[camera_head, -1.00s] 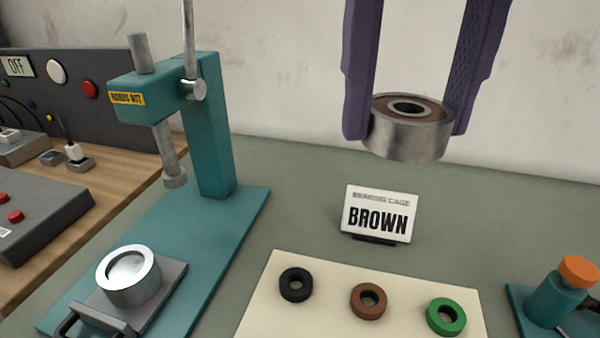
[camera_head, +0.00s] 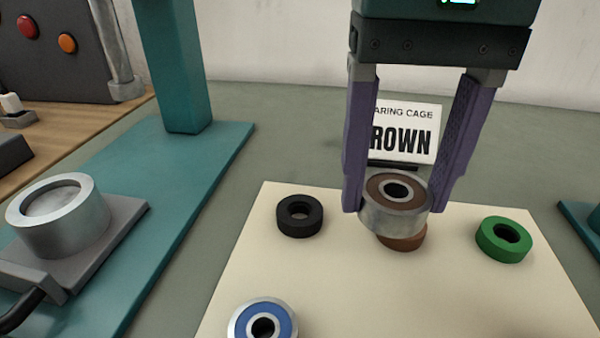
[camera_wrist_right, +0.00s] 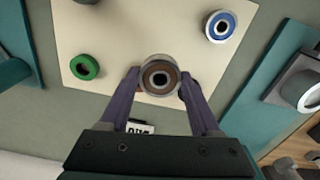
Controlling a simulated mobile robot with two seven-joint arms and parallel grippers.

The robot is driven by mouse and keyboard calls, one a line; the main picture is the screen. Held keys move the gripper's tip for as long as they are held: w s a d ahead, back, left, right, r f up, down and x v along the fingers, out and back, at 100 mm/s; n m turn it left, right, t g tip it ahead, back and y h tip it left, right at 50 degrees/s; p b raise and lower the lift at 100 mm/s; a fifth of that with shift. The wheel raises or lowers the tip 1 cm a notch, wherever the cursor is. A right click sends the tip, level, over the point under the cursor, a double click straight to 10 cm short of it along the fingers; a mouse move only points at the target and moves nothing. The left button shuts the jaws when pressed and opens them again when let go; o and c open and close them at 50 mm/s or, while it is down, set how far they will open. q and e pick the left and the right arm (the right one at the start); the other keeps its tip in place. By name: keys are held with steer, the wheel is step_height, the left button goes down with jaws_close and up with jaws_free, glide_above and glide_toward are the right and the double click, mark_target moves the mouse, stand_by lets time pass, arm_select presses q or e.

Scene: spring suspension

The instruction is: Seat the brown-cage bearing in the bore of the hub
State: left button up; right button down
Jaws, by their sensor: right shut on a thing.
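The brown-cage bearing (camera_head: 396,202) is a steel ring with a brown face and a dark central hole. My right gripper (camera_head: 402,202) is shut on it, one purple finger at each side. It is held upright, face up, above the cream mat (camera_head: 330,283), in front of a brown ring in the head view. The right wrist view also shows the bearing (camera_wrist_right: 160,77) between the fingers. The hub (camera_head: 58,215) is a silver cylinder with a round bore on a grey plate at the left, apart from the gripper. My left gripper is not in view.
On the mat lie a black ring (camera_head: 299,216), a brown ring (camera_head: 404,240), a green ring (camera_head: 504,239) and a blue-faced bearing (camera_head: 263,322). A "BROWN" sign (camera_head: 408,132) stands behind. The teal press column (camera_head: 175,65) rises beyond the hub.

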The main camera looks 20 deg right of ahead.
mark_target(372, 276)
step_height(372, 276, down, 8)
steer(key=shift+f+b, duration=0.15)
steer(key=shift+b, duration=0.9)
steer(key=shift+c, duration=0.5)
jaws_free()
steer(key=shift+f, duration=0.1)
